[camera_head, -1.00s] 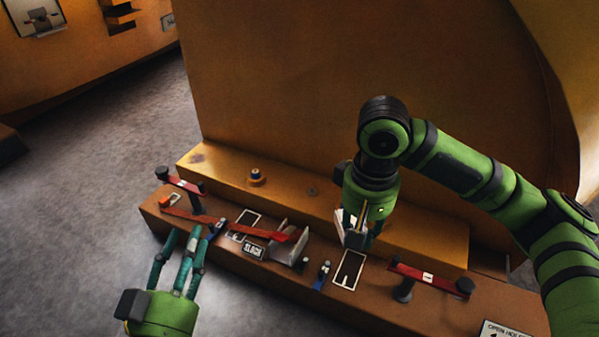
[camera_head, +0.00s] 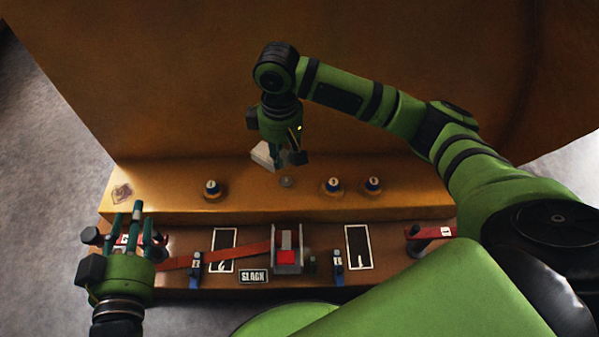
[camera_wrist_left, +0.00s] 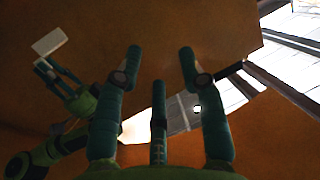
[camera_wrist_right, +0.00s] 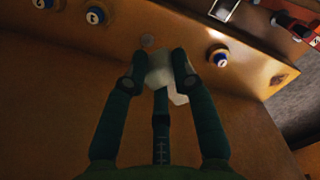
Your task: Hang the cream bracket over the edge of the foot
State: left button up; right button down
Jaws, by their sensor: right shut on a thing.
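The cream bracket (camera_head: 265,155) is held in my right gripper (camera_head: 286,160), against the background of the orange casting wall. It also shows in the right wrist view (camera_wrist_right: 162,76) between the shut fingers, with a pale flap hanging to one side, and in the left wrist view (camera_wrist_left: 49,42). The foot (camera_head: 285,207) is the orange ledge along the base of the wall. The bracket appears above its back part; I cannot tell whether they touch. My left gripper (camera_head: 137,212) is open and empty above the left end of the lower brown shelf.
Numbered knobs (camera_head: 212,189) (camera_head: 333,187) (camera_head: 372,186) stand on the ledge, with a small grey disc (camera_head: 286,182) between them. The lower shelf (camera_head: 405,262) holds a red strap (camera_head: 235,252), a grey holder (camera_head: 288,262), blue clips (camera_head: 338,262) and a SLACK label (camera_head: 253,277).

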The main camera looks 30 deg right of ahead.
pick_arm(q)
jog(key=s+a+f+g+y+p, duration=0.1)
jog(key=s+a+f+g, duration=0.2)
jog(key=f, duration=0.4)
jog(key=shift+f+n+g+y, duration=0.15)
jog(key=shift+n+g+y, duration=0.2)
jog(key=shift+g, duration=0.45)
pick_arm(e)
jog(key=d+f+n, duration=0.2)
jog(key=f+n, duration=0.2)
jog(key=f, duration=0.3)
jog(key=d+f+n, duration=0.3)
jog(key=f+n, duration=0.1)
jog(key=f, duration=0.4)
jog(key=shift+w, duration=0.3)
pick_arm(q)
jog(key=shift+s+f, duration=0.1)
jog(key=shift+s, duration=0.05)
